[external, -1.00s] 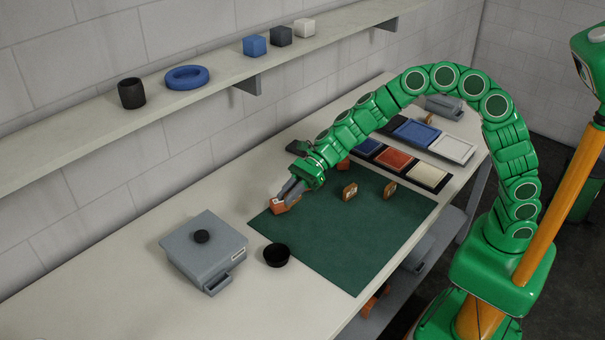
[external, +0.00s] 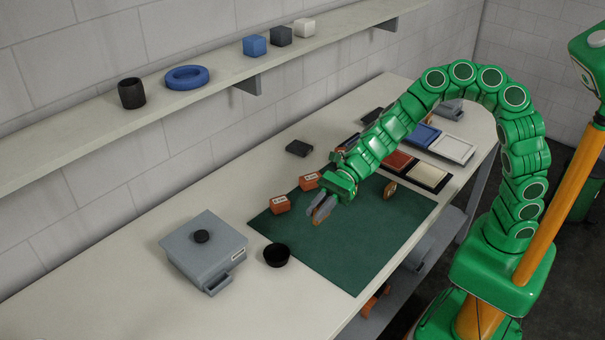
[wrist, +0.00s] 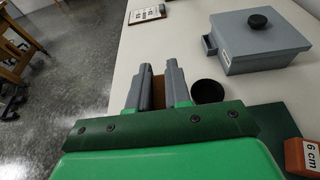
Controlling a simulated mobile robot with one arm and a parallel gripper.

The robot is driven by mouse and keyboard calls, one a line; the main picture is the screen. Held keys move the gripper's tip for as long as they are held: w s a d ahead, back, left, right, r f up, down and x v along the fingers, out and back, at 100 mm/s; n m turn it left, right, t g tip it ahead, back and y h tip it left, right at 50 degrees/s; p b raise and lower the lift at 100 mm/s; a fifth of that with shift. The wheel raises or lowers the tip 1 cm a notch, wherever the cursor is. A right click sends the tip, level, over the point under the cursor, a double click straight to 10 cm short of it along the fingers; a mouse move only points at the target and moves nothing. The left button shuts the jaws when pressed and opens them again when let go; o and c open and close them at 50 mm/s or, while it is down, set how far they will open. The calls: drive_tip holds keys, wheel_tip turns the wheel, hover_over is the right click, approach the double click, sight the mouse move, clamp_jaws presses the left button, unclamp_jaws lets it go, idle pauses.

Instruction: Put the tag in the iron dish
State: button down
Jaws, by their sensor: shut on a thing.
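My gripper (external: 323,210) is shut on a brown tag (external: 325,207) and holds it over the green mat. In the wrist view the tag (wrist: 158,92) shows as a brown strip between the two grey fingers. The iron dish (external: 277,256), a small round black bowl, sits at the mat's front-left edge, apart from the gripper and to its lower left. In the wrist view the dish (wrist: 207,91) is just right of the fingers. Another brown tag (external: 389,190) stands on the mat right of the gripper.
Two orange blocks (external: 280,204) (external: 309,181) sit along the mat's back-left edge; one reads "6 cm" in the wrist view (wrist: 303,158). A grey lidded box (external: 205,248) stands left of the dish. Coloured trays (external: 427,174) lie right. The front of the mat (external: 350,255) is clear.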

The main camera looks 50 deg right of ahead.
drive_tip(key=shift+w+a+f, duration=2.2)
drive_tip(key=shift+a+f, duration=0.15)
drive_tip(key=shift+f, duration=0.1)
drive_tip(key=shift+w+a+f, duration=2.15)
drive_tip(key=shift+a+f, duration=0.2)
drive_tip(key=shift+f, duration=1.45)
drive_tip(key=shift+f, duration=0.3)
drive_tip(key=c, duration=1.1)
unclamp_jaws()
drive_tip(key=shift+o, duration=0.2)
drive_tip(key=shift+r, duration=0.1)
